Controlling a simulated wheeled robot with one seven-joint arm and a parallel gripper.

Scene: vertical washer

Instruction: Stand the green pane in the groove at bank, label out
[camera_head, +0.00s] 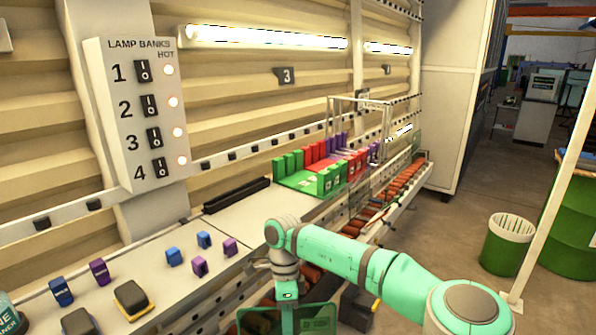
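A coloured bank (330,180) stands on the far part of the bench, with green, red and purple upright pieces in two rows. Its near section is green, with a green floor between the rows and small pale labels on the front pieces. I cannot make out which groove is free. A dark green thing (318,319) with faint lettering shows at the bottom edge, partly behind my arm; I cannot tell if it is the pane or a bin. My arm bends down in front of the bench, and its end passes out of the bottom edge, so my fingertips are hidden.
A black bar (237,195) lies on the bench left of the bank. Blue and purple blocks (203,240) and black-and-yellow pieces (132,299) lie nearer. A lamp switch panel (140,115) hangs left. Bare bench lies before the bar.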

